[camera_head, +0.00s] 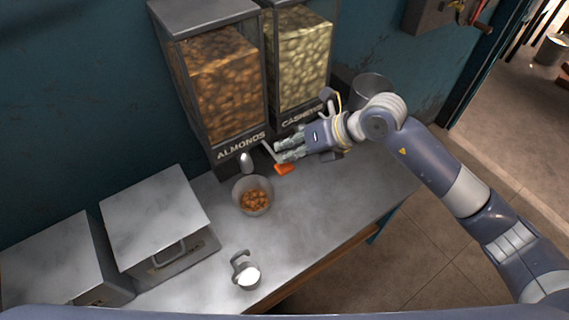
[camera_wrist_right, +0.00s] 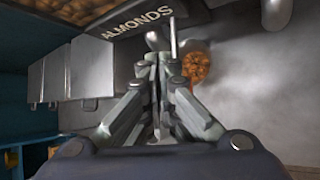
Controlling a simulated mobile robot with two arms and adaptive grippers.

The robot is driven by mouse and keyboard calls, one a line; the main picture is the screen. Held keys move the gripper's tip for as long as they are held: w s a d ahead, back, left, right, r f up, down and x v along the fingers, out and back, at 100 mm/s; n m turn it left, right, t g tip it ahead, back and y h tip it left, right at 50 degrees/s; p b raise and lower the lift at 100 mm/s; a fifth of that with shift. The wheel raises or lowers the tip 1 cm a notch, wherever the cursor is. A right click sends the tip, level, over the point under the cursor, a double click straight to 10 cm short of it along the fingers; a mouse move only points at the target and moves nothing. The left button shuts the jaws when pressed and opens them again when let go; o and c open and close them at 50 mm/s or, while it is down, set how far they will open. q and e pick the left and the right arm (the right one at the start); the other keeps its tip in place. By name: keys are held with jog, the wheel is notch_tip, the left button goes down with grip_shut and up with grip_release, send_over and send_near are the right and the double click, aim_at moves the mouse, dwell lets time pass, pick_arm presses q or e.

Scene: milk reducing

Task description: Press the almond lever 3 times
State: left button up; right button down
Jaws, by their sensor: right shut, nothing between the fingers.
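The almond dispenser (camera_head: 222,85) stands at the back of the table, labelled ALMONDS and filled with brown nuts. Its lever (camera_head: 269,152) is a thin metal rod with an orange tip (camera_head: 284,169). A metal bowl (camera_head: 243,207) holding some almonds sits below the spout (camera_head: 246,160). My right gripper (camera_head: 279,151) is shut and empty, close beside the lever; I cannot tell if they touch. In the right wrist view the shut fingers (camera_wrist_right: 159,60) point toward the lever rod (camera_wrist_right: 173,38), and the almonds (camera_wrist_right: 196,66) show just beyond. My left gripper is not in view.
A cashew dispenser (camera_head: 302,55) stands right of the almonds, with a metal pot (camera_head: 371,90) beyond it. Metal boxes (camera_head: 155,222) stand at the left. A small jug of white contents (camera_head: 246,273) is near the front edge. The table's right part is clear.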

jog(key=shift+r+p, duration=1.6)
jog(key=shift+r, duration=0.95)
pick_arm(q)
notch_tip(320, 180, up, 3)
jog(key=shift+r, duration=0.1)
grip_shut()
